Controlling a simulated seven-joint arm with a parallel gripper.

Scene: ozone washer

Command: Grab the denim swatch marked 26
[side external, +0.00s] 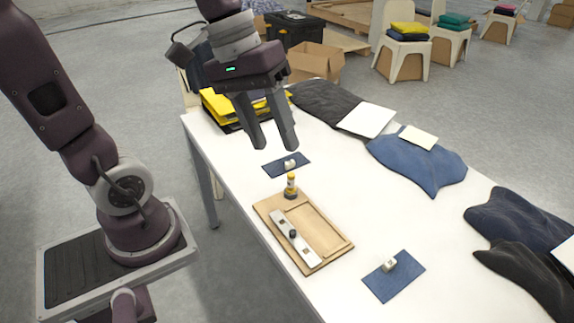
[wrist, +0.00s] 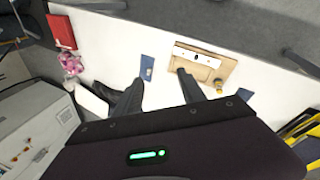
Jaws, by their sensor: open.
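Two small blue denim swatches lie flat on the white table. One swatch (side external: 272,168) is near the back, with a small pale object (side external: 290,164) on it. The other swatch (side external: 407,283) is at the front right, also with a small pale object (side external: 389,265) on it. In the wrist view one swatch (wrist: 147,73) shows beside the wooden tray. I cannot read the number 26 on either. My gripper (side external: 274,147) is open and empty, with its fingers pointing down above the table, apart from both swatches. Its fingers also show in the wrist view (wrist: 160,79).
A wooden tray (side external: 335,250) with a metal bar (side external: 296,240) lies between the swatches. A small yellow-capped bottle (side external: 291,187) stands at its back edge.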

